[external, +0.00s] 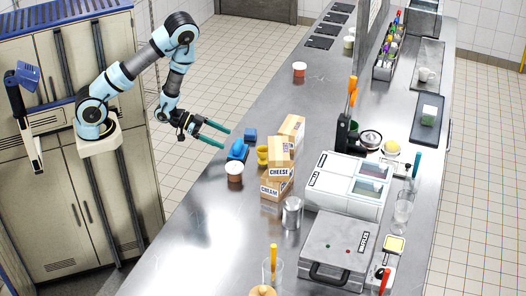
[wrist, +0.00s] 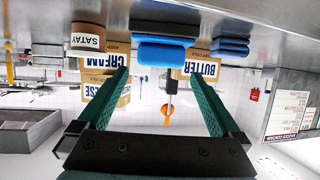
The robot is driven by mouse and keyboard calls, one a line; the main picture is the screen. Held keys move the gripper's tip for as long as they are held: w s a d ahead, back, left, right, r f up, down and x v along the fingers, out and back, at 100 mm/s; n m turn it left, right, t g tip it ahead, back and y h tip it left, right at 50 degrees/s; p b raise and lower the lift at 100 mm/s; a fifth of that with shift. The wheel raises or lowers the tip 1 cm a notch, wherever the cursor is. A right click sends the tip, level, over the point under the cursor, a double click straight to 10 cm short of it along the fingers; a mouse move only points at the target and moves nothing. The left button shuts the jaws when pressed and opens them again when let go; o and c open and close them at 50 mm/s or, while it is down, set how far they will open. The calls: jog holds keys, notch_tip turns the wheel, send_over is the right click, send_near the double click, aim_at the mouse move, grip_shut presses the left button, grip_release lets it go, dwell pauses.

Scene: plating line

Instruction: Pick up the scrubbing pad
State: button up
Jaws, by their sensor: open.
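The scrubbing pad appears to be the rounded blue piece (external: 238,150) near the counter's left edge. In the wrist view, which is upside down, it shows as a blue pad (wrist: 161,52) with a dark layer on its counter side. My gripper (external: 226,137) is open and empty, its green fingers pointing toward the pad from the left. In the wrist view the pad lies ahead, between and beyond the fingertips (wrist: 160,75), and does not touch them as far as I can see.
A folded blue stack (external: 250,135) and a SATAY tub (external: 235,174) flank the pad.

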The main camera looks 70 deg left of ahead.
aim_at(241, 145)
jog(key=shift+f+b+x, duration=0.15)
jog(key=shift+b+x, duration=0.8)
jog(key=shift+b, duration=0.7)
jog(key=shift+f+b+x, duration=0.15)
jog(key=shift+b+x, duration=0.8)
jog(key=shift+b, duration=0.7)
jog(key=shift+w+d+b, duration=0.25)
jog(key=shift+w+b, duration=0.1)
jog(key=shift+b, duration=0.45)
jog(key=shift+w+d, duration=0.15)
jog(key=shift+w, duration=0.05)
jog(key=p+x, duration=0.2)
jog(key=x, duration=0.2)
jog(key=shift+w+p, duration=0.1)
jog(key=shift+p, duration=0.25)
jog(key=shift+w+d+f, duration=0.15)
jog(key=shift+w+d, duration=0.05)
jog(key=shift+w, duration=0.05)
jog(key=c, duration=1.1)
